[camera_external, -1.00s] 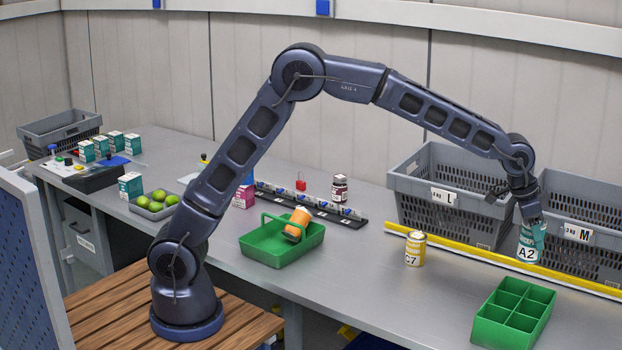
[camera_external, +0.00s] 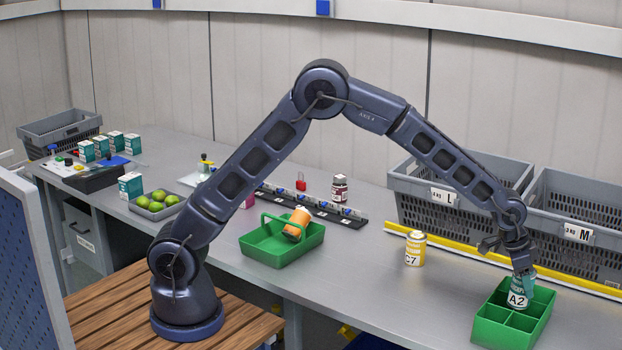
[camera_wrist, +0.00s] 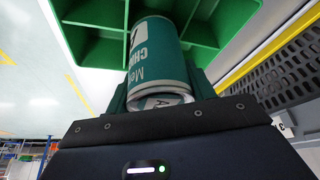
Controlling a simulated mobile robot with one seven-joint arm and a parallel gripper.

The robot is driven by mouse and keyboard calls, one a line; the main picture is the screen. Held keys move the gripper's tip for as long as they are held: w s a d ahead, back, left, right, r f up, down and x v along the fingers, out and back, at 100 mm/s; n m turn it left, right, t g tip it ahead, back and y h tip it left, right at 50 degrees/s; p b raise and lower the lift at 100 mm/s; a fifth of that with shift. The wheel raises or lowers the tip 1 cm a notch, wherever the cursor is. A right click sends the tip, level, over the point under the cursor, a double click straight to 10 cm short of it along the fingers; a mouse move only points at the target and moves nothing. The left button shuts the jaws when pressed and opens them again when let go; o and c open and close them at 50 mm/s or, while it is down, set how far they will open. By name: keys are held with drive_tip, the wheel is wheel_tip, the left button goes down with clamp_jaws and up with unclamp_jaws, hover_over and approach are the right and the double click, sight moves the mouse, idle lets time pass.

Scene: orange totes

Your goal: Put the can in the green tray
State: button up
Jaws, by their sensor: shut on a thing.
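My gripper (camera_external: 523,272) is shut on a teal can (camera_external: 518,299) marked A2. The can is over the green compartment tray (camera_external: 489,332) at the front right, with its lower part at the level of the compartments; I cannot tell whether it touches the tray. In the wrist view the teal can (camera_wrist: 156,52) lies between the fingers, with the green tray's dividers (camera_wrist: 205,38) around and beyond it. A second green tray (camera_external: 262,249), with a handle, stands mid-table and holds an orange can (camera_external: 297,223), tilted. A yellow can (camera_external: 415,249) marked C7 stands upright on the table.
Grey crates L (camera_external: 419,208) and M (camera_external: 606,229) stand behind a yellow strip (camera_external: 461,250) at the back right. A dark rail (camera_external: 338,216) lies mid-table. Limes (camera_external: 157,202) sit in a grey tray.

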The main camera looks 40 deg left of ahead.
drive_tip(key=shift+f, duration=0.1)
drive_tip(key=o, duration=1.2)
